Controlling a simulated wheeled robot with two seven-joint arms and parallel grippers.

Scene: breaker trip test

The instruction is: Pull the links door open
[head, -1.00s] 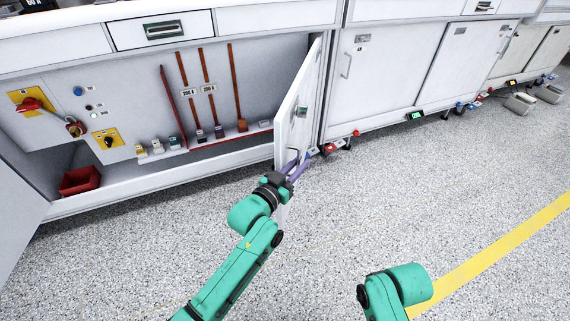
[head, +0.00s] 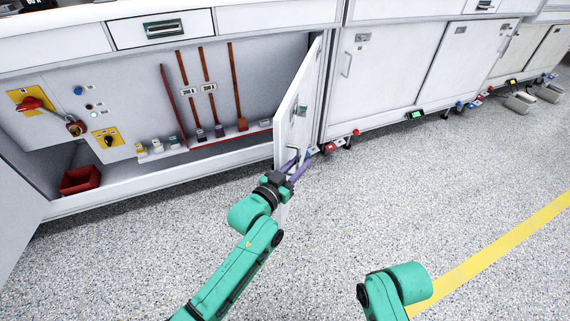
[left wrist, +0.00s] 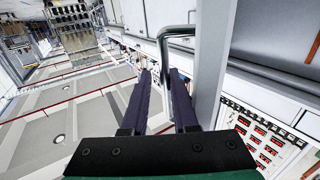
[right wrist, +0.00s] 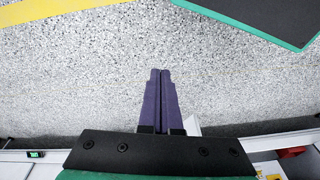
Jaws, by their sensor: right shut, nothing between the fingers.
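The links door (head: 293,125), a white panel at the right of the open cabinet bay, stands swung out from the cabinet. Its dark bar handle (left wrist: 178,31) shows in the left wrist view, beside the grey door edge (left wrist: 212,60). My left gripper (head: 298,165) is at the lower part of the door. In the left wrist view its purple fingers (left wrist: 160,80) are apart, with the handle's lower end near the right fingertip. I cannot tell whether they touch. My right gripper (right wrist: 160,72) is shut and empty above the floor, away from the door.
The open bay holds copper-coloured bars (head: 208,90), a red rotary handle (head: 30,104) and a red bin (head: 80,180). Another open white panel (head: 18,225) stands at left. Closed cabinets (head: 385,65) continue right. The speckled floor (head: 420,190) in front is clear.

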